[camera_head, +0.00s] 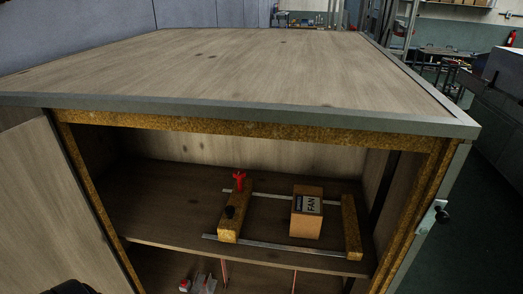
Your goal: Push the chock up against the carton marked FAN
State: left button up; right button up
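The carton marked FAN (307,213) is a brown box with a white label, standing on the shelf inside the cabinet. Left of it is a block of speckled yellow-brown board (229,228) that looks like the chock. A black knob (230,212) and a red handle (239,180) are on or at this block. A clear gap separates the block from the carton. A similar block (351,228) stands right of the carton, also apart from it. Neither gripper can be made out; a dark shape at the bottom left edge is too cut off to identify.
Two metal rails, front (285,247) and back, run left to right beneath the blocks. The cabinet's top (210,65) overhangs the shelf (150,215). An open door panel (40,205) stands at left, a side post at right. Small items (198,284) lie below the shelf.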

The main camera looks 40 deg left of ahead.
aim_at(229, 228)
jog(key=u, duration=1.35)
